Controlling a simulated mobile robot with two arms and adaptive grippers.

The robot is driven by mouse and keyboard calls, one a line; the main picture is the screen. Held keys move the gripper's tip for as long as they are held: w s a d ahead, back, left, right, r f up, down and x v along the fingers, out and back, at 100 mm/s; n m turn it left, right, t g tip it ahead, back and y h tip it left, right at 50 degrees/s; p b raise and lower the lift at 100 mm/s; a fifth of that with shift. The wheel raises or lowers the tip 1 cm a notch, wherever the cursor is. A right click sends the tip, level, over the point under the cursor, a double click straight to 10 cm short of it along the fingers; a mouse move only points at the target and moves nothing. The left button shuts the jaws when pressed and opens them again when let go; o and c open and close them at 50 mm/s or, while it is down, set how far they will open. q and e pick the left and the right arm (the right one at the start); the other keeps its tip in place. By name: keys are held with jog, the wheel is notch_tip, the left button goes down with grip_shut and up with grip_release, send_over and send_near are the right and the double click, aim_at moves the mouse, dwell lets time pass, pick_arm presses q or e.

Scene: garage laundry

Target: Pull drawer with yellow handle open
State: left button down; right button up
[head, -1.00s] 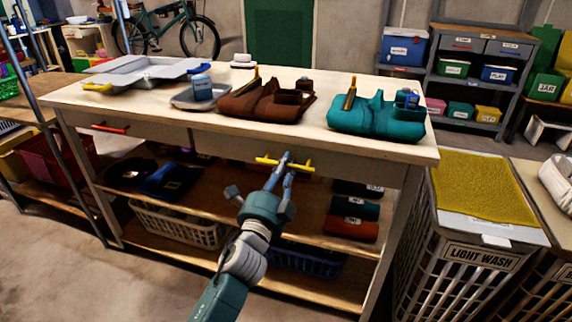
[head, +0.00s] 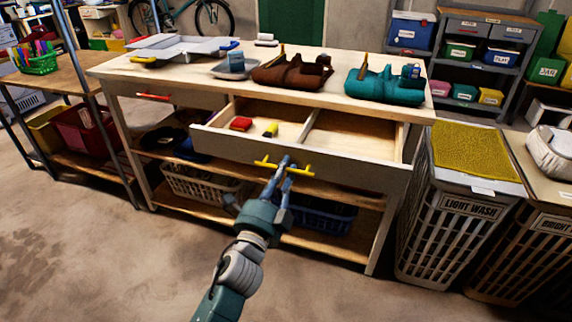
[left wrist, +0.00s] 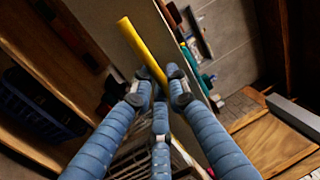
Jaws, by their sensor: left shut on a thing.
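The wide drawer (head: 335,165) under the workbench top stands pulled out, with its inside showing. Its yellow handle (head: 302,172) is a horizontal bar on the drawer front. My left gripper (head: 285,167) is shut on the middle of this handle. In the left wrist view the yellow handle (left wrist: 142,50) runs between the fingers (left wrist: 157,78). Inside the drawer, a divider parts two compartments. A red item (head: 241,124) and a yellow item (head: 271,129) lie in the left one. The right one looks empty. My right gripper is not in view.
A second drawer with a red handle (head: 153,96) is at the bench's left. A brown caddy (head: 290,74), a teal caddy (head: 385,86) and trays (head: 180,48) stand on top. A light wash hamper (head: 462,205) stands to the right. The floor in front is clear.

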pick_arm(q)
jog(key=shift+s+a+r, duration=0.1)
jog(key=shift+s+a, duration=0.2)
jog(key=shift+s, duration=0.35)
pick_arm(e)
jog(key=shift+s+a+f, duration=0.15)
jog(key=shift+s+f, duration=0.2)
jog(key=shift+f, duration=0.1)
pick_arm(q)
jog(key=c, duration=1.8)
grip_release()
jog(key=v, duration=1.2)
